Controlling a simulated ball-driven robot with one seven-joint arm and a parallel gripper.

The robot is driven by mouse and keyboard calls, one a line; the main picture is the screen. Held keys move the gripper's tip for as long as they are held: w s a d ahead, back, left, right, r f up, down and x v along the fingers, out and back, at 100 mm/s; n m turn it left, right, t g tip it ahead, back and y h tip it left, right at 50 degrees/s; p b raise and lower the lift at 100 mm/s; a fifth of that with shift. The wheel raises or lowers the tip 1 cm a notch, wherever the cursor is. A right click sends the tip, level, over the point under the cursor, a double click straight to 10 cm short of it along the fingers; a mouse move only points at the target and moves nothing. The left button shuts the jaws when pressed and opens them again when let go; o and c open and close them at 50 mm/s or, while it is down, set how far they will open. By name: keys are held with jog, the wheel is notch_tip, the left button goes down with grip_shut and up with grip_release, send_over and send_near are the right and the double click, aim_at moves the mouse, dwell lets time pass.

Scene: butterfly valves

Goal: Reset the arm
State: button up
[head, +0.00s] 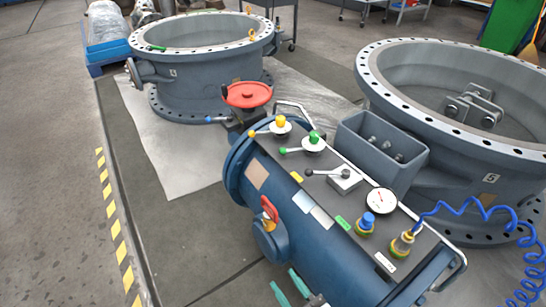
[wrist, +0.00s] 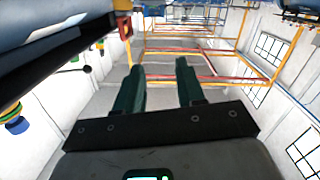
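My gripper (head: 283,277) shows at the bottom edge of the head view, with its two teal fingers pointing up in the picture. The fingers overlap the near side of the blue cylindrical tank (head: 335,262); I cannot tell the gap to it. In the wrist view my gripper (wrist: 159,66) has its two dark green fingers well apart with nothing between them. The rest of the arm is out of the head view.
The tank's top panel carries yellow and green levers (head: 314,140), a gauge (head: 381,201) and a coiled blue hose (head: 470,207). A red handwheel (head: 247,95) stands behind. Large grey valve bodies (head: 200,80) stand beyond. Open floor (head: 50,180) lies left.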

jog(key=d+m+g+h, duration=0.2)
jog(key=d, duration=0.3)
jog(key=d+m+g+h, duration=0.1)
jog(key=d+m+h, duration=0.1)
jog(key=d, duration=0.4)
jog(key=d+m+g+h, duration=0.2)
jog(key=d+h, duration=0.2)
jog(key=d, duration=0.2)
jog(key=shift+s+d+r+g, duration=0.1)
jog(key=shift+s+r+g, duration=0.2)
jog(key=s+d+g, duration=0.1)
jog(key=s, duration=0.1)
jog(key=s+d+r+m+g, duration=0.1)
jog(key=s+d, duration=0.1)
jog(key=s+d+m+g+h, duration=0.1)
jog(key=s+d, duration=0.1)
jog(key=s, duration=0.1)
jog(key=shift+r+g, duration=0.4)
jog(key=s+d+f+g, duration=0.1)
jog(key=s+f+g, duration=0.4)
jog(key=s, duration=0.6)
notch_tip(320, 180, up, 24)
jog(key=p, duration=2.5)
jog(key=shift+d+m+t, duration=0.2)
jog(key=shift+m+t, duration=0.1)
jog(key=shift+m, duration=0.1)
jog(key=shift+s+d, duration=0.1)
jog(key=shift+d, duration=0.05)
